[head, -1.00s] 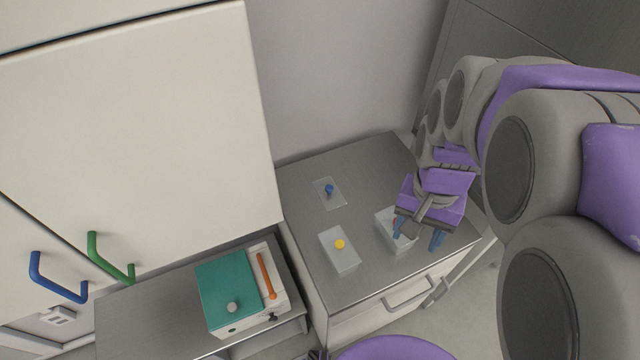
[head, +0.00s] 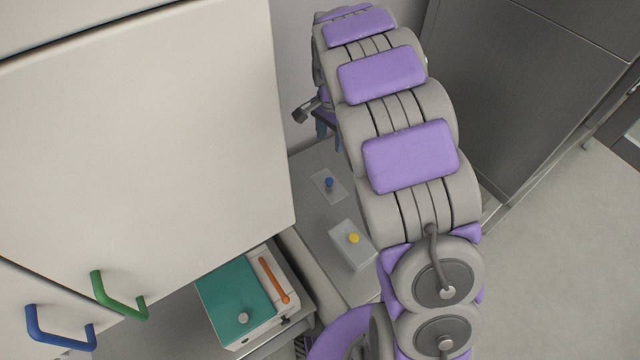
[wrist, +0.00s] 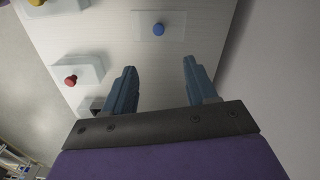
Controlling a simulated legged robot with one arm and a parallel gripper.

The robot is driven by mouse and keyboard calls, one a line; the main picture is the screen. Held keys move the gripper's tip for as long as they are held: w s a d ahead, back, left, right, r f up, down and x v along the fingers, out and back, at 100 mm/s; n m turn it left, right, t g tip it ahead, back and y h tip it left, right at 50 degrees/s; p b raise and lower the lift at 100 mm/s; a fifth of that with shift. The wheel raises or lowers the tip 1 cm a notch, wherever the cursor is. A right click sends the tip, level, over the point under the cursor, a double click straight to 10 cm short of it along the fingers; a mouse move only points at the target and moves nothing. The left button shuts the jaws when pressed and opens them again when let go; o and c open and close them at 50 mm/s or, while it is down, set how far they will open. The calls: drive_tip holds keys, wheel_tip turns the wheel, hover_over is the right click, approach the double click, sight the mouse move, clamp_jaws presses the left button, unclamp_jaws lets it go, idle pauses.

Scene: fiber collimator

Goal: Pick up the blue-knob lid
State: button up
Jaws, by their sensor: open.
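The blue-knob lid (head: 328,184) is a clear flat plate with a small blue knob, lying on the grey metal counter. It also shows in the wrist view (wrist: 158,30), near the top middle, beyond my fingertips. My gripper (wrist: 162,75) is open and empty, its two blue-grey fingers spread apart, with the lid ahead of the gap and not touched. In the head view my arm hides most of the gripper; one blue finger shows above the counter's back edge.
A clear box with a yellow knob (head: 352,240) stands nearer on the counter. A red-knob box (wrist: 70,79) shows left in the wrist view. A white cabinet (head: 140,140) rises at left. A teal-topped device (head: 236,303) sits on the lower bench. The wall is close behind.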

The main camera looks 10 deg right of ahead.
drive_tip(key=b, duration=0.3)
hover_over(329, 180)
wheel_tip(329, 180, down, 12)
drive_tip(key=shift+w+f, duration=0.15)
wheel_tip(329, 180, down, 5)
drive_tip(key=shift+f+b, duration=0.15)
drive_tip(key=shift+b, duration=0.75)
drive_tip(key=shift+c, duration=0.5)
clamp_jaws()
